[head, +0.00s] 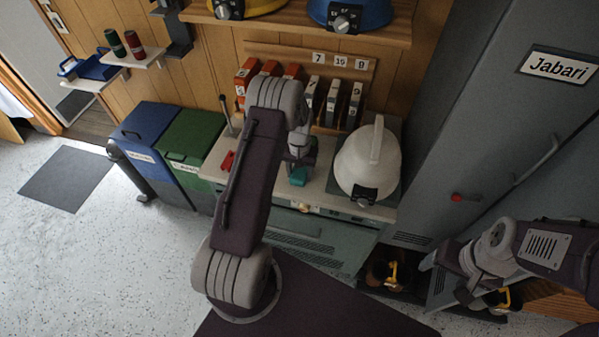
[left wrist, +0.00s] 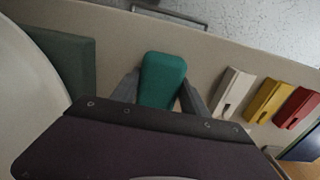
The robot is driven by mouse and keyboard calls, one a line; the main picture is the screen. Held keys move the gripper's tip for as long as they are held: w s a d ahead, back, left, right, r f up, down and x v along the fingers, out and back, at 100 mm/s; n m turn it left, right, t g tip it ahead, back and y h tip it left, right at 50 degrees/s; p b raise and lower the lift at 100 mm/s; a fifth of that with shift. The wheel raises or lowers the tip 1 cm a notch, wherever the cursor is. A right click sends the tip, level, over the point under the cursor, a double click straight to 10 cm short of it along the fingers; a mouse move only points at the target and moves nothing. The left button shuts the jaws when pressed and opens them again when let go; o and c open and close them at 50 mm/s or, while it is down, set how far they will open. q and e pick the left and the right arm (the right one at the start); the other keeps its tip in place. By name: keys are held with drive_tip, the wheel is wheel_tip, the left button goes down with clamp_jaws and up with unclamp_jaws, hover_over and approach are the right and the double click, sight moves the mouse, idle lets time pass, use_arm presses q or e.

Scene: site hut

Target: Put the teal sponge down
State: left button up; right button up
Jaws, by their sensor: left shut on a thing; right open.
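The teal sponge (head: 299,175) is between the fingers of my left gripper (head: 300,160), over the pale counter (head: 325,202). In the left wrist view the teal sponge (left wrist: 163,78) sticks out past the fingers, which are shut on it from both sides. I cannot tell whether its underside touches the counter (left wrist: 213,55). My right gripper (head: 447,275) is open and empty at the lower right, away from the counter.
A white hard hat (head: 362,165) stands right of the sponge. White (left wrist: 236,92), yellow (left wrist: 268,100) and red (left wrist: 297,107) small items lie on the counter; my arm hides some in the head view. Orange and white binders (head: 333,100) stand behind. Bare counter surrounds the sponge.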

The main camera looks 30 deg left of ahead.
use_arm(q)
drive_tip(key=shift+s+f+b, duration=0.15)
drive_tip(key=shift+f+b, duration=0.2)
drive_tip(key=o, duration=1.4)
drive_tip(key=shift+s+r, duration=0.1)
drive_tip(key=shift+o, duration=0.2)
